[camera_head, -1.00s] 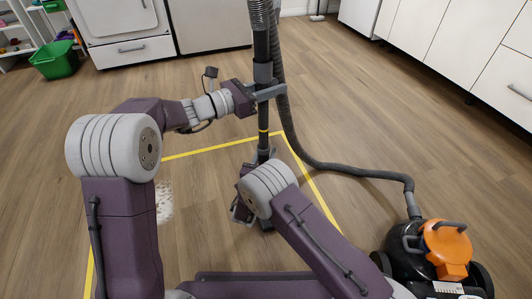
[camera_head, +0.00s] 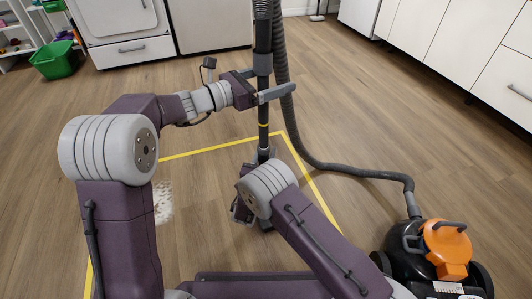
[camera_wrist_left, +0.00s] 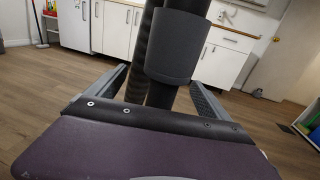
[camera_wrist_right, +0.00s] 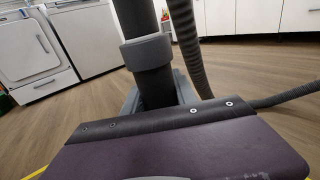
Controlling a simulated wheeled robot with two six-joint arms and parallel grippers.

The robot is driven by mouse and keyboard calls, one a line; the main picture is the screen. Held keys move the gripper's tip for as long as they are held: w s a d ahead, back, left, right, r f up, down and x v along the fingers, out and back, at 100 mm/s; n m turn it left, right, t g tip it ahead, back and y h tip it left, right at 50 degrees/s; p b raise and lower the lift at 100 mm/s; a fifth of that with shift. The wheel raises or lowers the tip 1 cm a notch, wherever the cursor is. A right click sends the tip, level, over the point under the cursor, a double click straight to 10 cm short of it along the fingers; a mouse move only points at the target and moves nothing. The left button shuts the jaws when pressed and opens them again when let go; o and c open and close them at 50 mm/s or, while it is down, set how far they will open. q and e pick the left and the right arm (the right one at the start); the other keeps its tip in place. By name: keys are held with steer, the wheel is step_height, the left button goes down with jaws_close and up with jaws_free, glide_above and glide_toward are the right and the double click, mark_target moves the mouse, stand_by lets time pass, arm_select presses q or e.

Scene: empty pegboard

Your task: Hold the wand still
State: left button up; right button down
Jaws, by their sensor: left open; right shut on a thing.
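The dark vacuum wand (camera_head: 263,112) stands upright on the floor in the head view, with a grey collar (camera_head: 262,63) near its top. My left gripper (camera_head: 268,86) is open, its fingers on either side of the upper wand just below that collar. The left wrist view shows the collar (camera_wrist_left: 175,45) and the hose between the spread fingers. My right gripper is shut on the wand lower down, as the right wrist view shows (camera_wrist_right: 156,90), just below another grey collar (camera_wrist_right: 147,51). In the head view my right arm partly hides this grip and the wand's foot.
A ribbed hose (camera_head: 345,171) runs behind the wand to the orange and black vacuum canister (camera_head: 442,250) at the lower right. Yellow tape (camera_head: 212,149) outlines a floor area with a white patch (camera_head: 163,202) inside. A green bin (camera_head: 52,59) and cabinets stand farther back.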

steer(key=c, duration=0.9)
jaws_free()
steer(key=shift+r, duration=0.1)
arm_select(q)
steer(key=v, duration=1.2)
